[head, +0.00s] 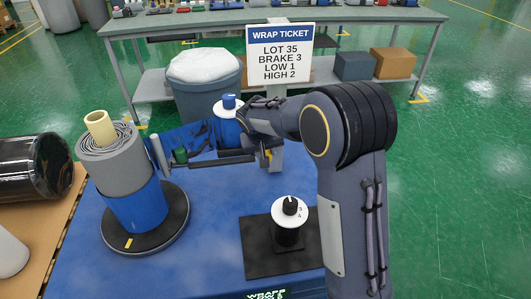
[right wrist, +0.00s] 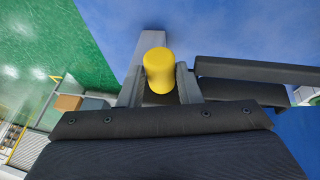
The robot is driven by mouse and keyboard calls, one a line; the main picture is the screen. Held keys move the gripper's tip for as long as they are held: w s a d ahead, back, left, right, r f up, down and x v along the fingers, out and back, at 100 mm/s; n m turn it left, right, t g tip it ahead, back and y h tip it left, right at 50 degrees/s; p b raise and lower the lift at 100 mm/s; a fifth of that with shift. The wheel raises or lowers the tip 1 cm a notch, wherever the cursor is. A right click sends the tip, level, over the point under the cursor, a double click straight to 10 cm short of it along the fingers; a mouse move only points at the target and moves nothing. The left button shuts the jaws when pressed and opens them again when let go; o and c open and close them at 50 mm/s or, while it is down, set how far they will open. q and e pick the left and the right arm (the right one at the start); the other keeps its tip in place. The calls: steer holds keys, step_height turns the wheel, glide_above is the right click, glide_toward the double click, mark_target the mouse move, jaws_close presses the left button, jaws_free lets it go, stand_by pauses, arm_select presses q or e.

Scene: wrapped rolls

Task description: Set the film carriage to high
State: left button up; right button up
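The film carriage, with a grey arm (head: 222,160) and a blue film spool (head: 228,132), sits beside a grey mast behind my right arm. Blue film stretches from it toward the wrapped roll (head: 112,158), which is grey above and blue below. My right gripper (right wrist: 160,88) has a finger on each side of the yellow knob (right wrist: 159,70), apparently touching it. In the head view, the knob (head: 268,153) shows only partly, by the mast. A ticket (head: 280,54) reads LOT 35, BRAKE 3, LOW 1, HIGH 2. My left gripper is not in view.
The roll stands on a dark turntable (head: 172,228) with a yellow mark. A black knob on a white numbered dial (head: 290,211) stands on a dark plate at the front. A grey bin (head: 205,85) and a workbench (head: 185,22) are behind. A black roll (head: 32,168) lies at left.

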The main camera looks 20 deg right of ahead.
steer(key=shift+o, duration=0.5)
steer(key=shift+s+r, duration=0.1)
steer(key=shift+r, duration=0.1)
steer(key=v, duration=0.7)
steer(key=shift+s+r, duration=0.2)
steer(key=shift+r, duration=0.1)
steer(key=shift+a, duration=0.1)
